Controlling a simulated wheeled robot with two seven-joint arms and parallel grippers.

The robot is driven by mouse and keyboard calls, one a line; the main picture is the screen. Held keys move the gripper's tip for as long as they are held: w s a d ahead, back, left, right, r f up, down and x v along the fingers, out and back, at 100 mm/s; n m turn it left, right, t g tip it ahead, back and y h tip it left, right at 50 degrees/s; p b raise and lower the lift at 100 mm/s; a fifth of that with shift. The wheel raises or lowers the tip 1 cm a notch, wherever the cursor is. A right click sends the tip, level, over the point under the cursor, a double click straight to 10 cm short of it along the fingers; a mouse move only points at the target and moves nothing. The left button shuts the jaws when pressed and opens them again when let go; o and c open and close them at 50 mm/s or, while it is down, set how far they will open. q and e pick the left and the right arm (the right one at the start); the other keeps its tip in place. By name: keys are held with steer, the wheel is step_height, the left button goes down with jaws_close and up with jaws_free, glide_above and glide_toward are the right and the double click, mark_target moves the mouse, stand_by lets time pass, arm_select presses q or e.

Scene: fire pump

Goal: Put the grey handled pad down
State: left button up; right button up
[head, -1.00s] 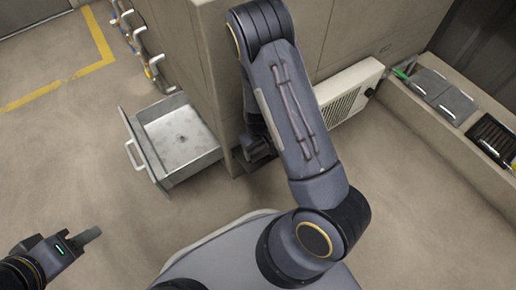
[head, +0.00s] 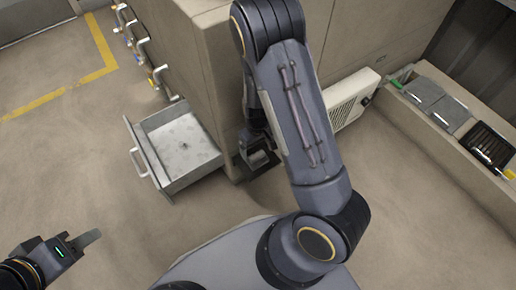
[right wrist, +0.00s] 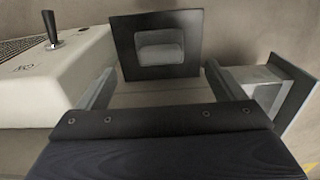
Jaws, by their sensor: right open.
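The handled pad (right wrist: 123,47) shows in the right wrist view as a dark square with a lighter grey handle in its middle. It lies just beyond my right fingertips and appears to be on the floor. In the head view the pad (head: 262,168) is a small dark shape by the cabinet corner, partly hidden by my right gripper (head: 257,147). My right gripper (right wrist: 159,74) is open, its fingers apart either side of the pad's near edge. My left gripper (head: 87,239) is at the lower left, away from the pad; its jaw gap is not clear.
An open metal drawer (head: 182,147) juts from the beige cabinet (head: 205,62) left of my right gripper. A white grilled unit (head: 352,98) stands to the right. A long trough (head: 425,125) with grey pads and a dark tray is at far right. Floor in front is free.

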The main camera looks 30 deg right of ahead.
step_height(320, 180, up, 5)
steer(key=p, duration=0.1)
step_height(320, 180, up, 8)
steer(key=m+t+y, duration=0.1)
steer(key=m+y, duration=0.1)
steer(key=y, duration=0.1)
glide_above(258, 156)
steer(key=s+a, duration=0.1)
steer(key=a, duration=0.1)
steer(key=s+a+r+t, duration=0.2)
steer(key=s+r+t, duration=0.2)
steer(key=s+r, duration=1.1)
steer(key=shift+s+r+m+t+y, duration=0.3)
steer(key=shift+s+r+m+y, duration=0.1)
steer(key=shift+r, duration=0.5)
